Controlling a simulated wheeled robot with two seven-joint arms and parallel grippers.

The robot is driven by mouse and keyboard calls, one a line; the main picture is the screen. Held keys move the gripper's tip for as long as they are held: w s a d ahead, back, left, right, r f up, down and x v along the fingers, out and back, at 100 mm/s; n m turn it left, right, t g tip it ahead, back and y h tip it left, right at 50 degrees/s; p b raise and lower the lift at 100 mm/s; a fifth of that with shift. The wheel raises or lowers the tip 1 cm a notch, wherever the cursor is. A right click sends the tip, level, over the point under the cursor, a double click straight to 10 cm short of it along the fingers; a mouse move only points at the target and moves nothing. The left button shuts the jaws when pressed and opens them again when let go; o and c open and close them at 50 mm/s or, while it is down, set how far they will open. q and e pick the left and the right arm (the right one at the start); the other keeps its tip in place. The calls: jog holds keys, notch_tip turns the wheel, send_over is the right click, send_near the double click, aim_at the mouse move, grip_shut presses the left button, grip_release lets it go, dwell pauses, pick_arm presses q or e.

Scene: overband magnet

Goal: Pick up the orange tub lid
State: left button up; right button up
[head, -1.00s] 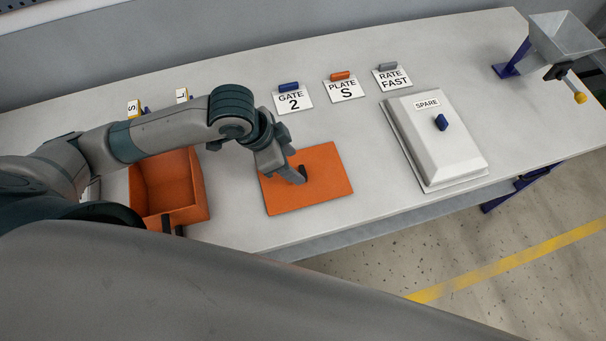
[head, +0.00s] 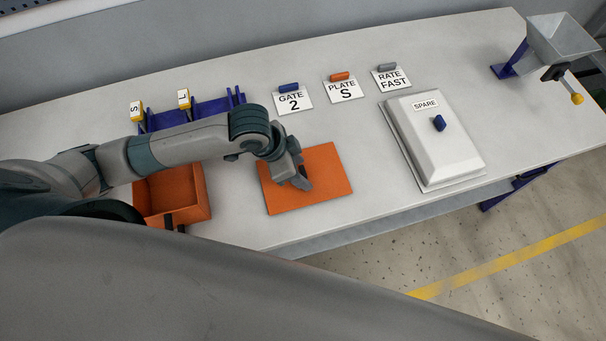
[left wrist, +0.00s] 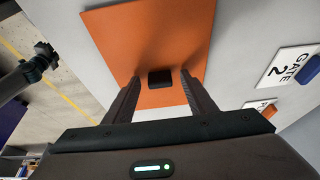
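The orange tub lid (head: 325,184) is a flat square plate lying on the table near its front edge. In the left wrist view the lid (left wrist: 150,38) has a small dark knob (left wrist: 160,77) in its middle. My left gripper (head: 303,183) is low over the lid. In the left wrist view its two fingers (left wrist: 161,88) are apart, one on each side of the knob, with gaps between; I cannot tell whether the tips are level with the knob. In the head view the gripper hides the knob.
An open orange tub (head: 181,212) stands left of the lid. A white cover marked SPARE (head: 450,155) is at the right. A blue rack (head: 205,110) is behind my left arm.

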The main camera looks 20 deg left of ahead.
pick_arm(q)
jog(key=c, duration=1.1)
jog(key=shift+r, duration=0.4)
notch_tip(320, 180, up, 3)
jog(key=shift+r+b, duration=0.1)
jog(key=shift+b, duration=0.45)
jog(key=s+d+r+p, duration=0.1)
jog(key=s+d+r, duration=0.1)
jog(key=s, duration=0.1)
jog(key=s+d+r+p, duration=0.2)
jog(key=s+d, duration=0.1)
jog(key=s+d+r+p, duration=0.1)
jog(key=s+d+r, duration=0.1)
jog(key=s+r, duration=0.1)
jog(key=shift+d+p, duration=0.3)
jog(key=shift+p, duration=0.1)
jog(key=shift+w, duration=0.1)
